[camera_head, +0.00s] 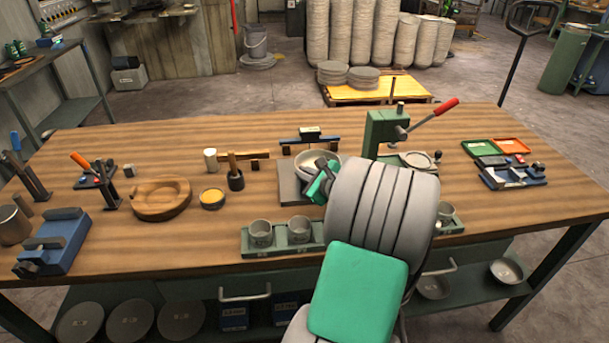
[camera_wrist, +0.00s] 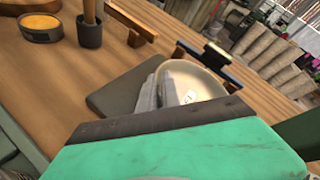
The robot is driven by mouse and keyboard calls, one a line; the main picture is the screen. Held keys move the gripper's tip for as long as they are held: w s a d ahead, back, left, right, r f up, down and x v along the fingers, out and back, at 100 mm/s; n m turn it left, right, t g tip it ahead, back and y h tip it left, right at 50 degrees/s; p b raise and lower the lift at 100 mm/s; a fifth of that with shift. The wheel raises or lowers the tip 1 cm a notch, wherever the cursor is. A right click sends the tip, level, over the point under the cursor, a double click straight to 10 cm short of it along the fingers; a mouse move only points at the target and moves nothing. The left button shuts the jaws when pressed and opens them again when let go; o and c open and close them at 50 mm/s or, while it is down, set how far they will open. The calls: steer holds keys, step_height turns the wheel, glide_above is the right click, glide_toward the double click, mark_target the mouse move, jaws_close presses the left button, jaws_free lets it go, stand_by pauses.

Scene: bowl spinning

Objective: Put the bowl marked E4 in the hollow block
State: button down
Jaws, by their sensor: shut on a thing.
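A pale metal bowl (camera_head: 312,158) is at the middle of the bench, over a dark square plate (camera_head: 290,184). In the wrist view the bowl (camera_wrist: 207,78) is tilted and carries a small white label whose mark is too small to read surely. My gripper (camera_head: 325,183) is shut on the bowl's near wall, its grey fingers (camera_wrist: 165,90) at the rim. Whether the bowl touches the plate (camera_wrist: 112,98) cannot be told. The hollow block (camera_head: 160,201), a round wooden block with a scooped top, sits to the left. My arm hides part of the bench.
A green rack (camera_head: 280,249) with grey cups stands along the front edge. A mallet in a dark pot (camera_head: 236,181) and a yellow-filled tin (camera_head: 212,198) lie between plate and block. A green lever press (camera_head: 385,130) stands right of the bowl. A blue vise (camera_head: 54,242) is front left.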

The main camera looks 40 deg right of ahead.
steer(key=shift+f, duration=0.4)
steer(key=c, duration=1.6)
jaws_free()
steer(key=shift+o, duration=0.2)
